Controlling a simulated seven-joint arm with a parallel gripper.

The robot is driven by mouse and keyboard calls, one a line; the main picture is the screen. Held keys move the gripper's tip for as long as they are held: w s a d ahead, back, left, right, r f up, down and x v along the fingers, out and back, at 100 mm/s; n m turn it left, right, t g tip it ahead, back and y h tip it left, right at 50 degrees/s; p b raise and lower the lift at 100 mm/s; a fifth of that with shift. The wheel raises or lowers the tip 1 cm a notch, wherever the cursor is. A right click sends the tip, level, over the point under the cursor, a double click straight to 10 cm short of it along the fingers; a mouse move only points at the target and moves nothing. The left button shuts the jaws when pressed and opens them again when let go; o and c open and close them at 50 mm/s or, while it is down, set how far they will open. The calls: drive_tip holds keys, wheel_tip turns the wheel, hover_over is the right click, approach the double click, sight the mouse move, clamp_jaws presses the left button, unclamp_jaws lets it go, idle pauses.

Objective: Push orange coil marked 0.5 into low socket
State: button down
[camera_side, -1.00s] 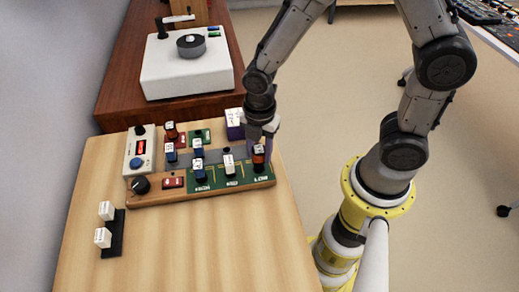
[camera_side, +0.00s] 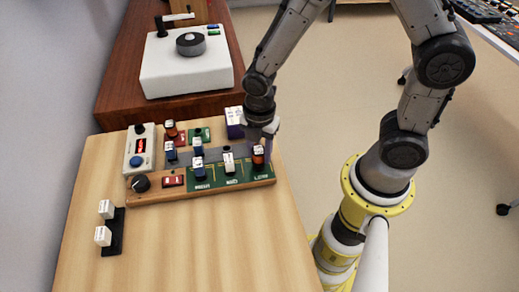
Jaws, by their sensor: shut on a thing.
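The orange coil (camera_side: 258,157), with a white top, stands at the right end of the green board (camera_side: 216,182), above the right-hand label, which seems to read LOW. My gripper (camera_side: 262,138) comes down from above and behind and is shut on this coil. The fingers partly hide the coil's far side. The coil looks upright, with its lower end at the low socket; its exact depth is too small to tell. A second orange coil (camera_side: 171,130) stands on the red patch at the back left.
Blue coils (camera_side: 197,147) and a black-and-white part (camera_side: 229,161) stand left of my gripper. A purple-and-white box (camera_side: 235,121) is close behind it. A meter (camera_side: 140,149) and knob (camera_side: 139,184) sit at the left.

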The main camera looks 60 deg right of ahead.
drive_tip(key=shift+f, duration=0.55)
idle(1.0)
drive_tip(key=shift+c, duration=1.8)
unclamp_jaws()
drive_tip(key=shift+r, duration=3.8)
